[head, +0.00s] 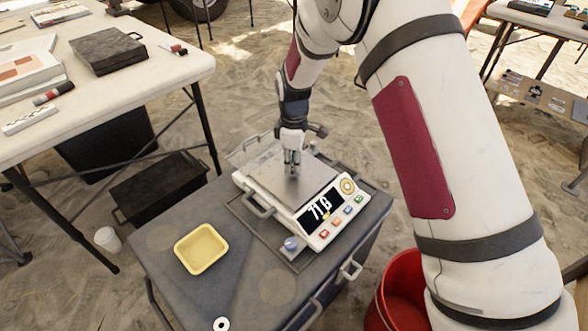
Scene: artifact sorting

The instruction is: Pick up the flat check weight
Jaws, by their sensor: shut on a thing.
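My gripper (291,172) points straight down over the metal pan of the white bench scale (262,184). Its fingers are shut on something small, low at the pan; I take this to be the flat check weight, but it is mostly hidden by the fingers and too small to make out. I cannot tell whether it touches the pan. The scale's display (321,207) is lit and seems to read 71 g.
The scale stands on a grey cabinet (155,255) with a yellow tray (201,248) and a small pale ring (221,323). A red bucket (400,290) stands at the right. A white table (150,75) with a black case (107,50) is at the left.

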